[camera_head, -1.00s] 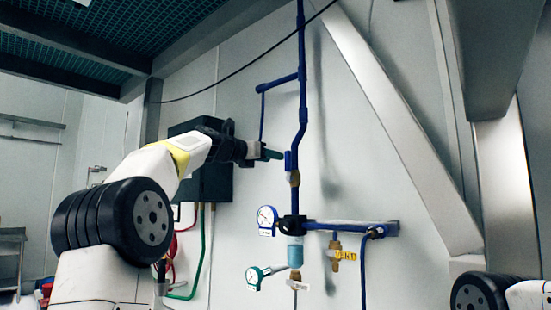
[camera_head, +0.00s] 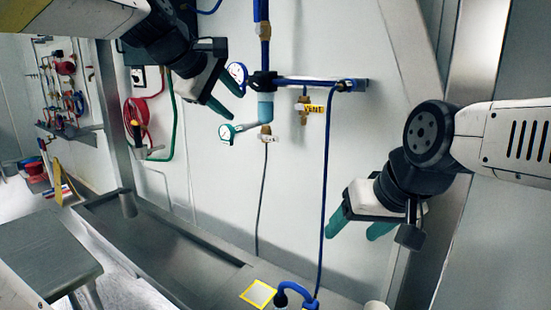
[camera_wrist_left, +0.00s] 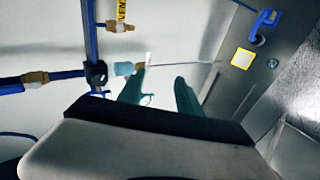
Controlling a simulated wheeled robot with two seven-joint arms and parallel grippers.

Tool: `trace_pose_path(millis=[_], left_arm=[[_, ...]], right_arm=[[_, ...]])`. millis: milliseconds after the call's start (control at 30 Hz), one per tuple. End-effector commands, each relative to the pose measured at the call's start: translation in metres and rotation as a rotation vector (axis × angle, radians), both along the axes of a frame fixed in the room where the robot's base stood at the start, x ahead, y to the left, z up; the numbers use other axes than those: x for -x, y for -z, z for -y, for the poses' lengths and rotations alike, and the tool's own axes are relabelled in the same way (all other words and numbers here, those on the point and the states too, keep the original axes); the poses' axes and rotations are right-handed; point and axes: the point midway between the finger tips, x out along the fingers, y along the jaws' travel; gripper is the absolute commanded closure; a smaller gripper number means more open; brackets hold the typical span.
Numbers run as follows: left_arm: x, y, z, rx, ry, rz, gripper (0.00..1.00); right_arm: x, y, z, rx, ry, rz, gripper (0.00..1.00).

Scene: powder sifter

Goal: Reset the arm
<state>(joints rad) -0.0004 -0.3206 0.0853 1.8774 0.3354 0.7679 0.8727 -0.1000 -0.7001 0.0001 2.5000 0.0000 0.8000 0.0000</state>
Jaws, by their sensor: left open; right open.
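My left gripper (camera_head: 228,97) comes in from the upper left in the head view. Its green fingers are apart and empty, in front of the wall and just left of the blue pipework (camera_head: 262,80). The left wrist view shows the same open fingers (camera_wrist_left: 158,92) with nothing between them. My right gripper (camera_head: 362,228) hangs at the right in the head view, below the horizontal blue pipe. Its green fingers point down and left, apart and empty.
A dial gauge (camera_head: 237,73), a green-rimmed gauge (camera_head: 227,132) and a brass valve with a yellow VENT tag (camera_head: 314,108) are on the pipework. A yellow-framed square (camera_head: 258,293) lies on the metal surface below. A grey stool (camera_head: 45,252) stands at lower left.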

Motion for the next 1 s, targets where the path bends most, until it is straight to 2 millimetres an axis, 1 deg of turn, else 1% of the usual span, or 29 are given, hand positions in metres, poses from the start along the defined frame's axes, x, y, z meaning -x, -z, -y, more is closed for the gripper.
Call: trace_pose_path(millis=[33,67,100,167,200,300,400,433,500,600,1000], left_arm=[[0.024,0.023,-0.004,-0.110,0.068,0.007,0.58],[0.037,0.038,-0.007,-0.177,0.111,0.012,0.58],[0.054,0.056,-0.011,-0.263,0.171,0.017,0.58],[0.079,0.083,-0.016,-0.385,0.266,0.023,0.58],[0.095,0.101,-0.021,-0.462,0.329,0.027,0.58],[0.130,0.141,-0.029,-0.625,0.481,0.034,0.58],[0.157,0.172,-0.036,-0.743,0.606,0.038,0.58],[0.163,0.180,-0.037,-0.770,0.637,0.040,0.58],[0.174,0.192,-0.039,-0.816,0.692,0.043,0.58],[0.182,0.202,-0.041,-0.851,0.735,0.046,0.58],[0.183,0.203,-0.042,-0.857,0.743,0.045,0.58]], right_arm=[[0.000,0.000,0.000,0.000,0.000,0.000,0.34],[0.000,0.000,0.000,0.000,0.000,0.000,0.34],[0.000,0.000,0.000,0.000,0.000,0.000,0.34],[0.000,0.000,0.000,0.000,0.000,0.000,0.34],[0.000,0.000,0.000,0.000,0.000,0.000,0.34],[0.000,0.000,0.000,0.000,0.000,0.000,0.34],[0.000,0.000,0.000,0.000,0.000,0.000,0.34],[0.000,0.000,0.000,0.000,0.000,0.000,0.34],[0.000,0.000,0.000,0.000,0.000,0.000,0.34],[0.000,0.000,0.000,0.000,0.000,0.000,0.34],[0.000,0.000,0.000,0.000,0.000,0.000,0.34]])
